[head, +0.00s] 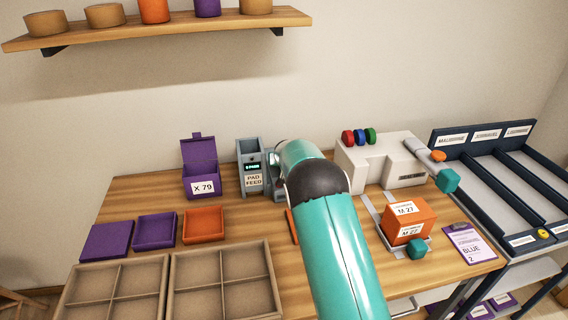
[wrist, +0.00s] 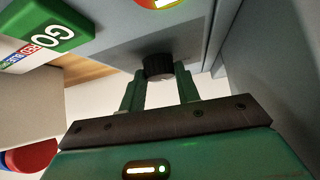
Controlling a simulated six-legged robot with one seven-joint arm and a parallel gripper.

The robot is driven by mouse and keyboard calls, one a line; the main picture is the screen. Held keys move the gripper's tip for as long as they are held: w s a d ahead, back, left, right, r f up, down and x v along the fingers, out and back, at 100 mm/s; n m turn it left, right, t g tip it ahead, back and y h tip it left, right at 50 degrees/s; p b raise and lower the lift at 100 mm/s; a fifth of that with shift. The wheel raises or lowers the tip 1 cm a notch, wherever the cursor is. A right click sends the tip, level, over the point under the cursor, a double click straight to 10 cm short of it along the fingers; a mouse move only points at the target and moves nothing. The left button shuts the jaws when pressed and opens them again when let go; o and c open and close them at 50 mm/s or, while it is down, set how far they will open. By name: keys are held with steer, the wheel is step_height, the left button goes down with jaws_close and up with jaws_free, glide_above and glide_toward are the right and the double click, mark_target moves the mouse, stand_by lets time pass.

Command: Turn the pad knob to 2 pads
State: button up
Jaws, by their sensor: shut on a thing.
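The pad feed (head: 250,170) is a grey unit with a "PAD FEED" label and a small green-lit display, standing at the back middle of the table. Its display is too small to read surely. In the wrist view the dark ridged pad knob (wrist: 158,65) sticks out from a grey face. My gripper (wrist: 160,78) has its two green fingers on either side of the knob and is shut on it. In the head view my teal arm hides the knob and most of the gripper.
Right of my arm stands a white press (head: 375,160) with red, blue and green knobs on top. An orange M 27 box (head: 409,220) is in front of it. A purple X 79 box (head: 201,181) stands left of the feed. A green GO block (wrist: 45,28) is close by.

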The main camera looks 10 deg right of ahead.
stand_by(0.5)
steer(key=o, duration=1)
steer(key=shift+v, duration=6.9)
